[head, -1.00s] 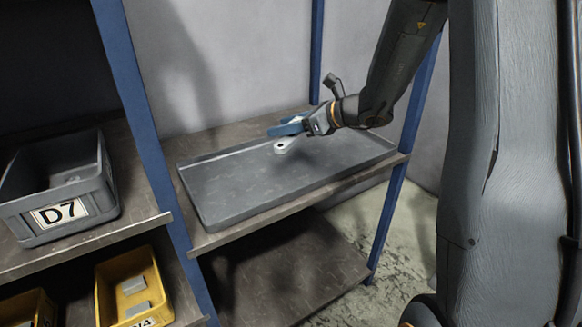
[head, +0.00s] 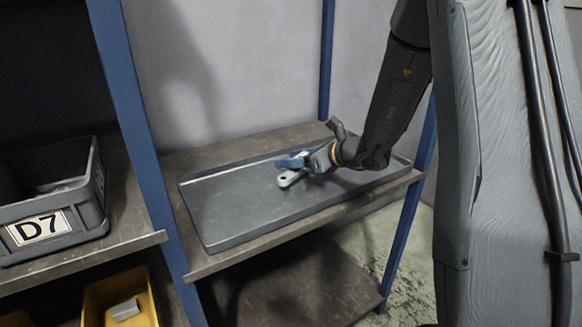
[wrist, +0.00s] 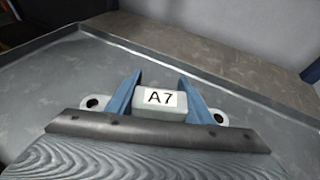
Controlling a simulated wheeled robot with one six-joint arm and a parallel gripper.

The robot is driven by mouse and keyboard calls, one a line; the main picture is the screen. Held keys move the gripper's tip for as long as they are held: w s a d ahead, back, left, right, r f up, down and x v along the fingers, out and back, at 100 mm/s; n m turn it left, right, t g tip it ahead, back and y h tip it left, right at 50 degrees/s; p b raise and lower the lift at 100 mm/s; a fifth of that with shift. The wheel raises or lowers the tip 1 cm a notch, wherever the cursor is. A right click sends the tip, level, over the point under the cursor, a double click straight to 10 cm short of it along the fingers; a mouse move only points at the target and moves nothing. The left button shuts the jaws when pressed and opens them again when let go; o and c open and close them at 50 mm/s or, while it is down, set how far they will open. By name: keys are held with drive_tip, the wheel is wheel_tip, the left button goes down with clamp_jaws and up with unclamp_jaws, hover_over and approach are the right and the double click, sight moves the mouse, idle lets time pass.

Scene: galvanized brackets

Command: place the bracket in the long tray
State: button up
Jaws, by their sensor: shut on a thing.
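The bracket (wrist: 180,107) is a pale grey galvanized piece with a white A7 label and a holed ear at each end. It also shows in the head view (head: 287,180), partly hidden by the gripper. My gripper (head: 294,163) is shut on the bracket, with its blue fingers (wrist: 162,95) on either side of the label. The long tray (head: 235,215) is a shallow grey tray with a low rim on the shelf.
A grey bin marked D7 (head: 50,228) stands on the shelf at left, with a yellow bin (head: 98,298) below it. Blue posts (head: 135,130) frame the shelving. The tray's left part is clear, and a wall is behind.

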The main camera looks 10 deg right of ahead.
drive_tip(key=shift+a+f, duration=0.1)
drive_tip(key=shift+f, duration=0.95)
drive_tip(key=shift+f, duration=0.2)
drive_tip(key=o, duration=1.4)
drive_tip(key=shift+r, duration=0.15)
drive_tip(key=shift+s+r, duration=0.15)
drive_tip(key=v, duration=1.1)
drive_tip(key=shift+s+d+r, duration=0.1)
drive_tip(key=shift+s+d, duration=0.1)
drive_tip(key=shift+d, duration=0.1)
